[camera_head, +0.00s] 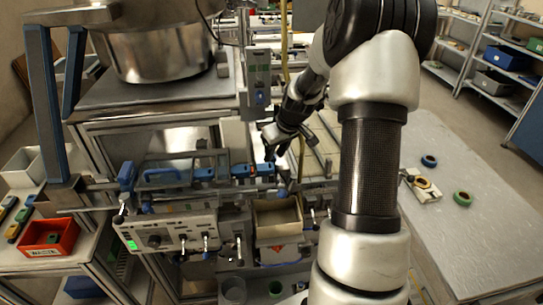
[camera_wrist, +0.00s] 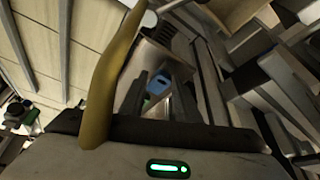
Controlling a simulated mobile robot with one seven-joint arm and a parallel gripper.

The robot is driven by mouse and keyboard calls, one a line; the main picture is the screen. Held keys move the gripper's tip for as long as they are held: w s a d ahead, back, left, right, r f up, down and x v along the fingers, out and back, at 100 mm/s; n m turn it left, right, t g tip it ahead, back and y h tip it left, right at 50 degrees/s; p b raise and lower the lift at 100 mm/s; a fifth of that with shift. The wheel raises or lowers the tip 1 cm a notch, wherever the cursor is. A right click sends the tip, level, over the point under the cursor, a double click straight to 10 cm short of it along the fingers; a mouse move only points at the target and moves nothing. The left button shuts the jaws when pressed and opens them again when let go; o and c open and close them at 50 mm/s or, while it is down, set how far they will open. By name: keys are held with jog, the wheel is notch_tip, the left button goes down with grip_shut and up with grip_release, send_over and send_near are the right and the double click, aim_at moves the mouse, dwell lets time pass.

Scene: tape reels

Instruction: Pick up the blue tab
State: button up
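The blue tab is most likely the small blue piece (camera_head: 262,169) at the right end of a row of blue parts on the machine's front. In the wrist view a blue piece (camera_wrist: 158,82) with a dark slot shows between the two dark fingers. My gripper (camera_head: 271,153) points down just above that end of the row. In the wrist view my gripper (camera_wrist: 157,100) has its fingers apart, with the blue piece between or just beyond them. I cannot tell whether they touch it.
A yellow hose (camera_wrist: 108,75) crosses close in front of the wrist camera. A beige open bin (camera_head: 278,222) and a control box (camera_head: 170,236) with levers sit below the row. A red bin (camera_head: 48,238) is at left. A grey table (camera_head: 470,235) with tape reels is at right.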

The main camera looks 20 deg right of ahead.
jog(key=c, duration=0.6)
jog(key=shift+o, duration=0.2)
jog(key=shift+r, duration=0.1)
